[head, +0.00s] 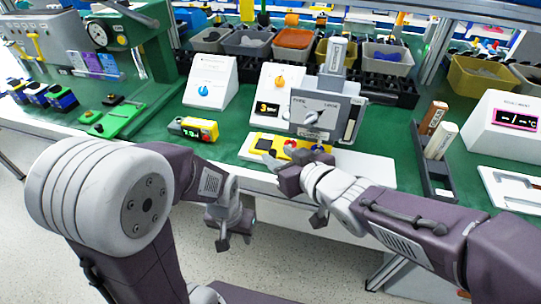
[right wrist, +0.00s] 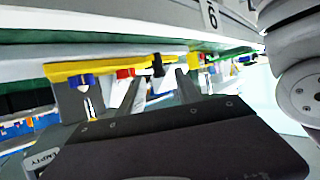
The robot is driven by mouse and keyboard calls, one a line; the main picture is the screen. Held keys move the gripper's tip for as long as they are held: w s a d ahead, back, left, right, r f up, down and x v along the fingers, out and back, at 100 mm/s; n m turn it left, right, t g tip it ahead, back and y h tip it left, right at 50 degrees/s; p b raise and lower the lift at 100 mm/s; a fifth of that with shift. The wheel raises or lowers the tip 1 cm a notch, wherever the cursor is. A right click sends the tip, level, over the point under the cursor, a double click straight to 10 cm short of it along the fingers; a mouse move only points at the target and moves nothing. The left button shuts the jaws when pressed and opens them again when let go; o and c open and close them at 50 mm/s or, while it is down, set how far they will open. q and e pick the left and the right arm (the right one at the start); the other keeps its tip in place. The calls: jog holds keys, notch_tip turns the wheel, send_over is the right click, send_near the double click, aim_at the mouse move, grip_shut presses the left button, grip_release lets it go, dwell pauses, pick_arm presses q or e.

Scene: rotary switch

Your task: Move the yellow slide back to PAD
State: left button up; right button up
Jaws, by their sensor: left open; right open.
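A yellow panel (head: 262,143) with a black square, a red part and a blue part lies at the front of a white base on the bench. In the right wrist view it is a tilted yellow strip (right wrist: 100,66). I cannot tell which part is the slide, and I cannot read a PAD label. A grey box with a rotary knob (head: 312,117) stands behind the panel. My right gripper (head: 294,160) is open at the panel's front edge, partly covering it; contact is unclear. Its empty fingers show in the right wrist view (right wrist: 157,95). My left gripper (head: 232,228) is open and empty, before the bench edge.
White sloped boxes with a blue knob (head: 203,90) and a yellow knob stand behind. A dark tray (head: 437,185) with upright blocks is at right. Bins line the back.

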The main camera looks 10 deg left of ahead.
aim_at(274, 153)
jog(key=b+x, duration=0.1)
jog(key=x, duration=0.3)
grip_shut()
dwell(1.4)
